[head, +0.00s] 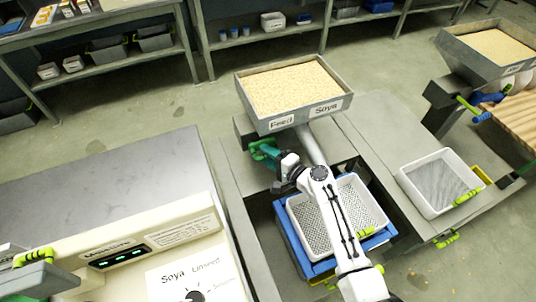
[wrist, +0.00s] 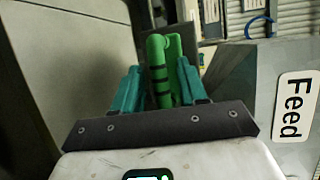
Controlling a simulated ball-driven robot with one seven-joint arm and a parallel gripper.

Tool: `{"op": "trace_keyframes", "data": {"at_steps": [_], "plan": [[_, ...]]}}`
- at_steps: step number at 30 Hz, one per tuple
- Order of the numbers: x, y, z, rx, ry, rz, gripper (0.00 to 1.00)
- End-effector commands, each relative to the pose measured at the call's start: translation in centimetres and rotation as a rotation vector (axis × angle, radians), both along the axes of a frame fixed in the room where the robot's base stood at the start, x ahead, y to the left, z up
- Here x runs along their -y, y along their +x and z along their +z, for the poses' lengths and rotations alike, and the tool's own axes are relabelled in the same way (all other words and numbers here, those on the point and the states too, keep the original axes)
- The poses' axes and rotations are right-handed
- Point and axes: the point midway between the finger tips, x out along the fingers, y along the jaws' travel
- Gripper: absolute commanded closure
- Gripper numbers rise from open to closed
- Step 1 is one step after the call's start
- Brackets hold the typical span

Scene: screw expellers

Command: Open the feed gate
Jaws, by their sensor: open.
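The feed hopper (head: 243,98), a grey open-topped box full of pale grain, carries "Feed" and "Soya" labels. Its side and Feed label (wrist: 292,106) show at the right of the wrist view. A bright green bent handle with dark bands (wrist: 158,65), seemingly the feed gate's, stands upright in the wrist view. My gripper (wrist: 161,80) is open, its two teal fingers on either side of the handle in the picture. I cannot tell whether they touch it. In the head view my gripper (head: 266,153) is just below the hopper's left corner; the handle is not clear there.
A white perforated basket (head: 312,232) sits in a blue crate (head: 287,243) under my arm. A white bin (head: 434,176) stands at the right, near a second hopper (head: 470,66). A control panel (head: 150,245) is at lower left. Shelves line the back; open floor lies before them.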

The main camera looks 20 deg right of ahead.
Motion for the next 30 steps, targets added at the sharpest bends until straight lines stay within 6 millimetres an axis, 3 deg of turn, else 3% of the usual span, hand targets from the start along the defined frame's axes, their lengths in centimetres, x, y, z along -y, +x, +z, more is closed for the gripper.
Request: {"op": "trace_keyframes", "data": {"at_steps": [10,23,30], "plan": [[-0.17,0.36,-0.05,0.0,0.0,0.0,0.58],[-0.15,0.33,-0.08,-0.001,0.0,0.0,0.99],[-0.15,0.32,-0.09,-0.001,0.0,0.0,1.0]]}}
